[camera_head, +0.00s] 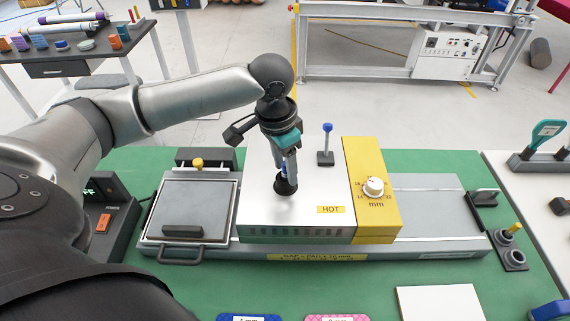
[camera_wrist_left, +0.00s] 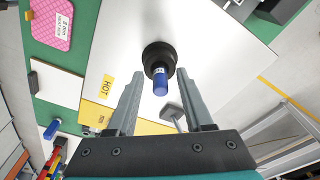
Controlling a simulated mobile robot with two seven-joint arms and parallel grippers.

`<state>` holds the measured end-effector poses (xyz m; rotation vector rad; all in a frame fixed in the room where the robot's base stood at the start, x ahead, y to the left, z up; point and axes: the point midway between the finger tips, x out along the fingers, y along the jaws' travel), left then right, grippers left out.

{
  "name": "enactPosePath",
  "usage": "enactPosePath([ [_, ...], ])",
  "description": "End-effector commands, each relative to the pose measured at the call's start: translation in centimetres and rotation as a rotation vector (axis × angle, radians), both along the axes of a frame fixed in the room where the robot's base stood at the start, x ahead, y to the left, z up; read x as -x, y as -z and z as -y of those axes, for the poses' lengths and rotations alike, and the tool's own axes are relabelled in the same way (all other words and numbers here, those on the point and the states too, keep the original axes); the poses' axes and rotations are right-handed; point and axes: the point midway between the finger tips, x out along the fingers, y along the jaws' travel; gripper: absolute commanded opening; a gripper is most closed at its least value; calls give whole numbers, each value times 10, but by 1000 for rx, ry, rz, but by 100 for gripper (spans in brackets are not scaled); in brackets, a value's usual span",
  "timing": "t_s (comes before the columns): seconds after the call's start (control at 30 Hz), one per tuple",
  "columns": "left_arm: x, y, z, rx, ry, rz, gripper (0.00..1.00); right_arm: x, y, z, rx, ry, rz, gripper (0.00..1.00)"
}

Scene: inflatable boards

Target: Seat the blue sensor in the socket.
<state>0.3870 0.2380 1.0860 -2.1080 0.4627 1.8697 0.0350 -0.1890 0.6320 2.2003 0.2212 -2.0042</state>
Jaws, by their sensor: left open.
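The blue sensor (camera_wrist_left: 160,85) is a short blue cylinder with a pale band, standing at the black round socket (camera_wrist_left: 159,57) on the white top plate. Its lower end appears to be inside the socket's ring; how deep it sits I cannot tell. In the head view the socket (camera_head: 285,187) shows below my left gripper (camera_head: 287,170), which hides most of the sensor. My left gripper is open; in the left wrist view its fingers (camera_wrist_left: 157,78) lie on either side of the sensor, with visible gaps. My right gripper is not in view.
The white plate (camera_head: 255,205) carries a yellow HOT label. A blue-topped pin on a dark base (camera_head: 325,158) stands behind the socket. A yellow block with a knob (camera_head: 372,187) is to the right. A grey hinged panel (camera_head: 190,205) lies left.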

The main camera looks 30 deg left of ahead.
Motion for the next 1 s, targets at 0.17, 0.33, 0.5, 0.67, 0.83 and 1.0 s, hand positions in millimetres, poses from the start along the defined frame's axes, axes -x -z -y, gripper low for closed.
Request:
enactPosePath([
  [0.17, 0, -2, 0, 0, 0, 1, 52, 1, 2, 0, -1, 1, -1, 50],
  [0.33, 1, -25, -1, 0, 1, 5, 52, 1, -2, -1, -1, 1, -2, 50],
  [0.5, 5, -64, -3, 1, 0, 6, 52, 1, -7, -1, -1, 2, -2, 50],
  [0.67, 9, -96, -5, 0, 0, 4, 52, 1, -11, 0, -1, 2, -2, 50],
  [0.83, 11, -116, -5, 1, -1, 2, 52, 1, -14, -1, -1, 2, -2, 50],
  [1.0, 13, -123, -6, 0, -1, 0, 52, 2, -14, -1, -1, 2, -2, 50],
])
